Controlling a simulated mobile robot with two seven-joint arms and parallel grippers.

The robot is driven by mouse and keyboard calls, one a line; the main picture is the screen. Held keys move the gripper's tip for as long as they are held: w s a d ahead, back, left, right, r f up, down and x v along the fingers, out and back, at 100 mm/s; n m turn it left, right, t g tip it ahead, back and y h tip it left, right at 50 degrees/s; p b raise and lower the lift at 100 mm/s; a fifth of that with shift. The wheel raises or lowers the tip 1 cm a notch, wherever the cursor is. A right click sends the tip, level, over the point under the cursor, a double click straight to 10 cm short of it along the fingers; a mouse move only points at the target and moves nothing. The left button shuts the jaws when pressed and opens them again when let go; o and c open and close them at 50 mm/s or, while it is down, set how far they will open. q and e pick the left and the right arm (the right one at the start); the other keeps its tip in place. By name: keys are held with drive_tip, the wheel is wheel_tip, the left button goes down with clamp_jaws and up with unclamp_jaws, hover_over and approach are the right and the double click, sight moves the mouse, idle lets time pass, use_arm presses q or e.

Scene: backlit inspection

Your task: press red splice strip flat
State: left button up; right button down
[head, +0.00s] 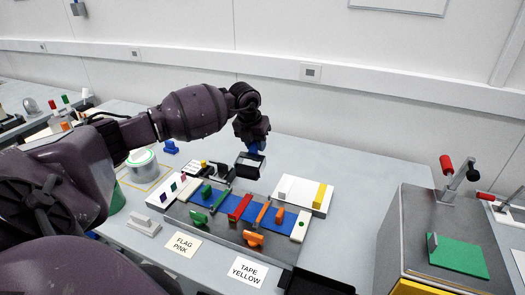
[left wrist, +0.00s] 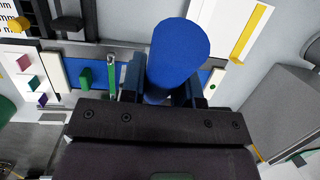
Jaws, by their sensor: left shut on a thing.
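The red splice strip (head: 240,207) lies across the blue band (head: 226,201) on the grey splicing board (head: 215,232) in the head view. My left gripper (head: 256,143) is shut on a blue-handled tool, its blue round handle (left wrist: 178,55) between the fingers in the left wrist view. In the head view a black block with a pale face (head: 249,166) hangs under the gripper, above and behind the red strip and apart from it. In the left wrist view the tool and gripper hide the strip. My right gripper is not in view.
A green strip (head: 220,199) and an orange strip (head: 262,214) lie either side of the red one. Green (head: 198,219) and orange (head: 253,239) clamps stand at the front. A white tray with a yellow bar (head: 319,195) is behind right. A grey box stand (head: 410,240) is at the right.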

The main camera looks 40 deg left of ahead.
use_arm(q)
drive_tip(key=shift+w+r+m, duration=0.1)
drive_tip(key=shift+m, duration=0.2)
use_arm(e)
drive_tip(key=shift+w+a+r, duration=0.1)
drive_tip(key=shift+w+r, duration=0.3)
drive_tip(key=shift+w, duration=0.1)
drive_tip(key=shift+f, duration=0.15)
